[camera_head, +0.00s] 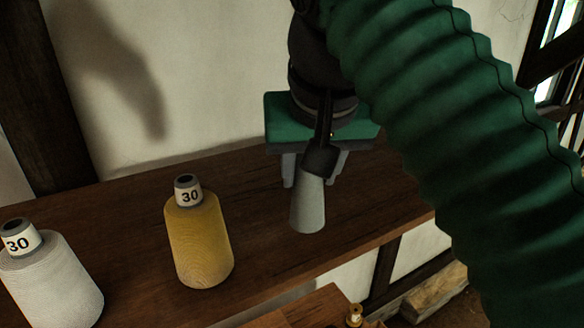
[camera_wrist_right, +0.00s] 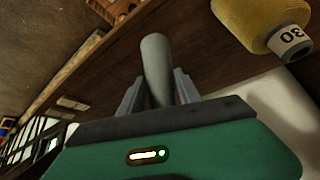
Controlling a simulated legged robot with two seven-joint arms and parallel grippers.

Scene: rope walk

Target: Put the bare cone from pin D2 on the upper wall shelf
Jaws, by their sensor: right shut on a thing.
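The bare grey cone (camera_head: 308,207) is upright, slightly tilted in the picture, over the right part of the dark wooden wall shelf (camera_head: 265,235). My right gripper (camera_head: 315,172) is shut on its upper part, with a finger on either side. In the right wrist view the cone (camera_wrist_right: 156,62) stands out between the fingers of the gripper (camera_wrist_right: 158,92), with the shelf board (camera_wrist_right: 110,75) behind it. Whether the cone's base touches the shelf cannot be told. My left gripper and pin D2 are not in view.
A yellow yarn cone (camera_head: 198,240) marked 30 stands left of the grey cone, with a gap between. A white yarn cone (camera_head: 52,278) marked 30 stands farther left. The wall (camera_head: 210,70) is close behind. Below the front edge is a wooden piece with a brass-coloured fitting (camera_head: 354,315).

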